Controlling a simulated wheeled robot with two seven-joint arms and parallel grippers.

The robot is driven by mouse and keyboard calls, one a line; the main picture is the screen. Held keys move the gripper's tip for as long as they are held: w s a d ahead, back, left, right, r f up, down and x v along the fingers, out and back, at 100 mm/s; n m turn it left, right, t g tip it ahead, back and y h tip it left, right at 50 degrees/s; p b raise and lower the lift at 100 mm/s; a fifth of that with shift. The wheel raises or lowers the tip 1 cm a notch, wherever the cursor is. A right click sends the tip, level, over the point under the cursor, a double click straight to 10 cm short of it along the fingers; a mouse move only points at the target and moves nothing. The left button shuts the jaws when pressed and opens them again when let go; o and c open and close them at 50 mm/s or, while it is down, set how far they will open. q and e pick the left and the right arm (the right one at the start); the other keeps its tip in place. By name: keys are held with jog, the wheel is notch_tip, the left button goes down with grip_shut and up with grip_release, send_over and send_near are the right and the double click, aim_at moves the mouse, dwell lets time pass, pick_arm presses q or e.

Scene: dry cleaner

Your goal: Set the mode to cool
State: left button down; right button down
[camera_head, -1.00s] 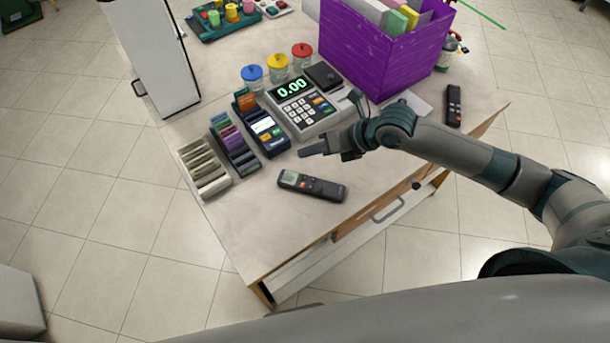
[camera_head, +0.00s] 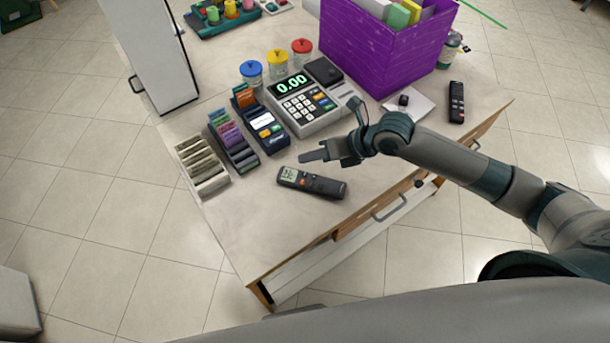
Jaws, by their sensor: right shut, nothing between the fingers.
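A dark handheld remote (camera_head: 318,186) with a small screen (camera_head: 290,174) at its left end lies flat on the counter near the front edge. Its screen shows dark marks too small to read. My right gripper (camera_head: 312,156) is shut and empty. In the picture its fingertips are just above the remote, apart from it. A second black remote (camera_head: 456,104) with a red button lies at the right of the counter. My left gripper is not in view.
Behind the gripper stand a cash register (camera_head: 300,108) reading 0.00, a card terminal (camera_head: 262,128) and slotted racks (camera_head: 203,166). A purple bin (camera_head: 375,58) stands at the back right. Bare counter (camera_head: 240,225) lies in front of the remote.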

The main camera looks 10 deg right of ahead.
aim_at(305, 174)
notch_tip(305, 174, down, 3)
jog(key=shift+r+b, duration=0.2)
jog(key=shift+b, duration=0.4)
jog(key=shift+f+b, duration=0.8)
jog(key=shift+f, duration=0.15)
jog(key=shift+f, duration=0.15)
dwell(0.8)
jog(key=shift+f+b, duration=0.25)
jog(key=shift+b, duration=0.25)
jog(key=shift+f+b, duration=0.3)
jog(key=shift+f, duration=0.05)
dwell(0.6)
jog(key=shift+r, duration=0.1)
jog(key=shift+r+p, duration=0.45)
jog(key=shift+r, duration=0.25)
